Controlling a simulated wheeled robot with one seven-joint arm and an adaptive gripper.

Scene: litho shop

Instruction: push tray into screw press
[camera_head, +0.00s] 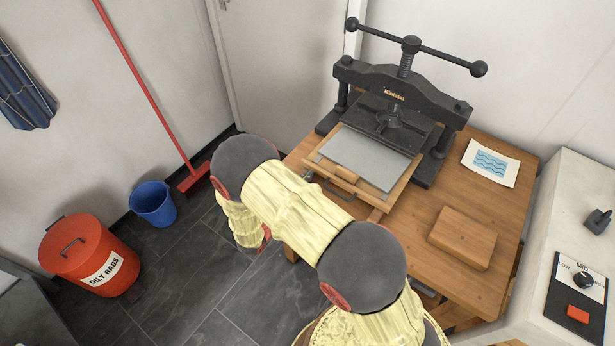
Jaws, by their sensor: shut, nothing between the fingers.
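The tray (398,188) is a shallow wooden frame holding a flat grey sheet (363,157), with a small wooden block (347,173) at its front edge. Its far part lies under the black screw press (412,88), and its near part sticks out toward me. The press plate hangs above the tray's far end. A small dark tip of my gripper (308,176) shows beside the tray's near left corner; the rest is hidden behind my arm. It is shut and holds nothing. I cannot tell whether it touches the tray.
The wooden table (402,252) carries a wooden block (462,238) and a blue wave print (490,163) on the right. A white control cabinet (585,200) stands at the far right. A red bin (90,260), blue bucket (153,204) and red broom (150,98) stand left. Floor between is clear.

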